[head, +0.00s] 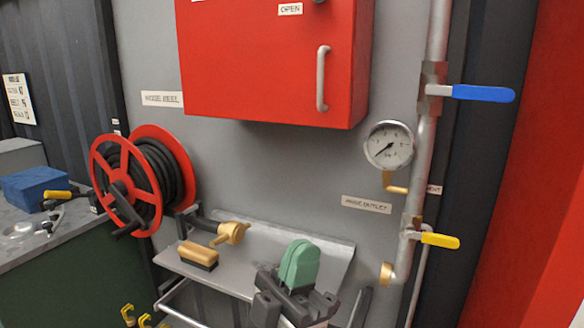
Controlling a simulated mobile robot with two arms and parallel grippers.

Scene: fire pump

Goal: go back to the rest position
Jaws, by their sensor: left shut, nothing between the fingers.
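My left gripper (299,262) is at the bottom centre, in front of the grey shelf (228,276). Its green rounded fingers are together, with nothing held between them. Its dark body sits below them and hides part of the shelf. My right gripper is not in view.
A red cabinet (268,75) hangs above. At left are the red hose reel (124,186) and a blue block (36,187) on a bench. At right, a pipe carries a gauge (389,145), a blue lever (483,93) and a yellow lever (440,240).

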